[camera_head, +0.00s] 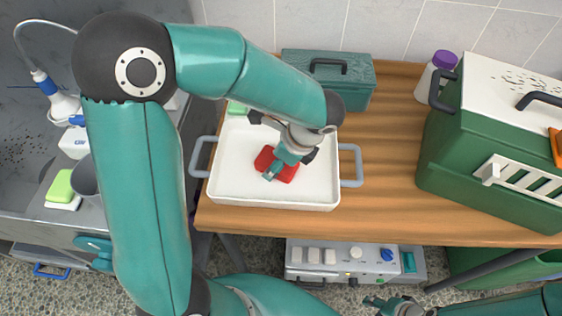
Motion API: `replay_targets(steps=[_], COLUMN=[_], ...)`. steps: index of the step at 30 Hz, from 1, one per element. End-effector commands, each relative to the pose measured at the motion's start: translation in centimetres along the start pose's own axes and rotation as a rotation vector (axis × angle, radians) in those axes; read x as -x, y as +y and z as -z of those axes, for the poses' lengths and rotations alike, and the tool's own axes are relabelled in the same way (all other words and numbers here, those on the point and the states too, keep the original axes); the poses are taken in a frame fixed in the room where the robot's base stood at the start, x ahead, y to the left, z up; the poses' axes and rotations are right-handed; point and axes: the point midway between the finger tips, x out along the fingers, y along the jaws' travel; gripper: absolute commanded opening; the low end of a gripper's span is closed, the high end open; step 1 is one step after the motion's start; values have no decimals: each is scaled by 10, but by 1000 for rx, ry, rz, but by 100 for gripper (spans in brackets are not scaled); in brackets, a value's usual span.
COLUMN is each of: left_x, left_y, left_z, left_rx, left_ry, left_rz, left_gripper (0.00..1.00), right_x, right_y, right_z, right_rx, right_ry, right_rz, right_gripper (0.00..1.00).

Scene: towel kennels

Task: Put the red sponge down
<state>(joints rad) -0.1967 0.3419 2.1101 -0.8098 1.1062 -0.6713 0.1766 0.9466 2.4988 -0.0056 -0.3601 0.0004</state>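The red sponge (284,173) shows inside the outline of a white tray (230,185) with grey handles, on the wooden table. My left gripper (273,170) reaches down over the tray from above, with its teal finger across the sponge. The gripper covers part of the sponge, so its grip and whether the sponge touches the tray floor cannot be told. My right gripper (377,303) is low at the bottom edge, in front of the table and away from the sponge; its opening is unclear.
A green item (236,108) shows at the tray's back left. A teal box (345,84) stands behind, and a purple-capped bottle (433,75) and large green case (480,150) stand right. The wooden table (384,170) is bare between tray and case. A green sponge (61,186) lies left.

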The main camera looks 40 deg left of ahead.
Motion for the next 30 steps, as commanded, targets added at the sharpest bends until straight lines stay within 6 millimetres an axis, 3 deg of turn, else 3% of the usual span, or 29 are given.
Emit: replay_targets(steps=[1, 2, 6, 20, 26, 30], left_x=[-3, -3, -2, 5, 35, 64], left_y=[0, 0, 0, -1, -1, -2], left_z=[1, 1, 1, 0, 0, 1], left_rx=[0, 0, -1, 0, -1, -1], left_ry=[0, 0, 0, 0, 1, 2], left_rz=[0, 0, 0, 2, 5, 7], left_gripper=[31, 65, 88, 88, 88, 88], right_x=[-3, -2, -2, 1, 2, 4], right_y=[1, 1, 0, 0, -1, -1], right_z=[0, 0, 0, 0, 0, 0], right_rx=[0, 0, 0, 0, 0, 0], right_ry=[0, 0, 0, 0, 0, 0], right_rz=[0, 0, 0, 0, 0, 0], right_gripper=[42, 42, 42, 42, 42, 42])
